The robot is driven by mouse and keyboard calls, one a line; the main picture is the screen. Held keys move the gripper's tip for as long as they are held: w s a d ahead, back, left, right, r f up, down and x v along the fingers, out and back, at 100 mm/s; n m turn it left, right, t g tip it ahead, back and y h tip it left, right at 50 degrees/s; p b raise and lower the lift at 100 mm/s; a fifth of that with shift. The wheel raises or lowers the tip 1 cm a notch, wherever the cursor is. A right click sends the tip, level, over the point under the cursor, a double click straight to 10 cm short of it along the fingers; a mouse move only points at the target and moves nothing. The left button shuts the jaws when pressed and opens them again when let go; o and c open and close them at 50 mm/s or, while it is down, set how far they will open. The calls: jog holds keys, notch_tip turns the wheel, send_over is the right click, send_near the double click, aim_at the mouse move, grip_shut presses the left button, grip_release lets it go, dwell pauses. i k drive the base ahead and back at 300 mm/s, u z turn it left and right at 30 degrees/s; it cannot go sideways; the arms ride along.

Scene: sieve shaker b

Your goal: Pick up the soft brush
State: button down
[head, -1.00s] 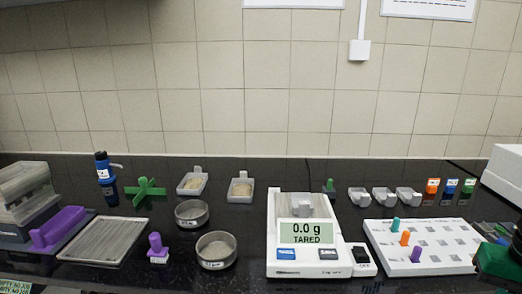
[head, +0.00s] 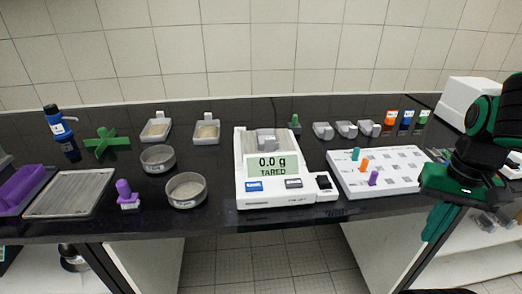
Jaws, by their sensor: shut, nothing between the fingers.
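A small purple-handled piece with a pale labelled base (head: 127,195) stands upright on the black bench at left, between the slatted metal tray and the front sieve. It looks like the soft brush, but its label is too small to read. A second purple object (head: 22,187) lies at the far left edge, partly cut off. My gripper (head: 434,232) hangs at the right, fingers down, by the bench's front edge. It is shut and empty, far to the right of the purple-handled piece.
Two round sieves (head: 187,189) (head: 158,157) stand right of the purple-handled piece. Slatted metal tray (head: 70,192) lies left of it. The balance (head: 241,170) is mid-bench, with a white pegged block (head: 407,180) nearer my gripper.

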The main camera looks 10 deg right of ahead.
aim_at(126, 198)
jog(key=u, duration=1.25)
